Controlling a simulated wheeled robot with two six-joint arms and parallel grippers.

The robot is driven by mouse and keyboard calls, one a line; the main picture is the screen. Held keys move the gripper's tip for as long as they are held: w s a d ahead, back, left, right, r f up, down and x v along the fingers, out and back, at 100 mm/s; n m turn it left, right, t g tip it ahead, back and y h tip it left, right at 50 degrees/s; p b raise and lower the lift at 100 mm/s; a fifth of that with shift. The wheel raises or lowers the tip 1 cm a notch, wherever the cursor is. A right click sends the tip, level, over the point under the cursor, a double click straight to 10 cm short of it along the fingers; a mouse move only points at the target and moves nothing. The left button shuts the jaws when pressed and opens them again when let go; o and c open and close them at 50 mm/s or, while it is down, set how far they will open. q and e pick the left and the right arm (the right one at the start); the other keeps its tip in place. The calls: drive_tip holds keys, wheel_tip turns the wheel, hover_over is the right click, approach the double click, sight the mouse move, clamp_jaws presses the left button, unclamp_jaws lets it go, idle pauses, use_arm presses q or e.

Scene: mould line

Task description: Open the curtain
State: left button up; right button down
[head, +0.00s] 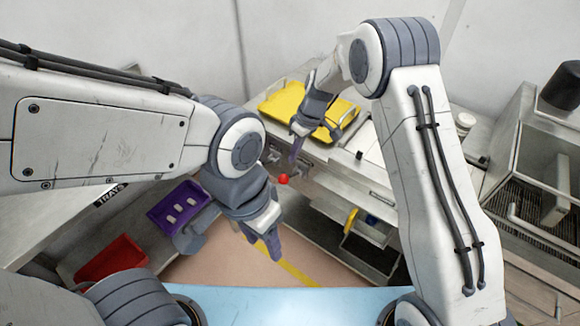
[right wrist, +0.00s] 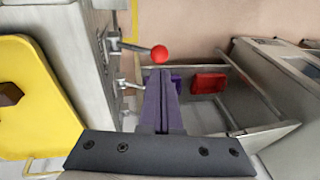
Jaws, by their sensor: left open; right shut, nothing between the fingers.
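No curtain can be made out in either view. A lever with a red ball knob (head: 283,179) sticks out from the front of the metal counter; the knob also shows in the right wrist view (right wrist: 159,53), just beyond the fingertips. My right gripper (head: 294,160) is shut and empty, pointing down close to the knob; its closed fingers show in the right wrist view (right wrist: 160,75). I cannot tell whether they touch the knob. My left gripper (head: 266,246) is open and empty, lower in the head view, apart from the lever.
A yellow tray (head: 283,101) lies on the counter. A purple tray (head: 163,214) with pale pieces and a red tray (head: 112,258) sit at the left, near a label (head: 109,195) reading "TRAYS". An open drawer (head: 366,255) projects below the counter. Brown floor lies between.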

sight(285, 176)
drive_tip(key=p+x, duration=0.2)
drive_tip(key=x, duration=0.5)
drive_tip(key=shift+w, duration=0.1)
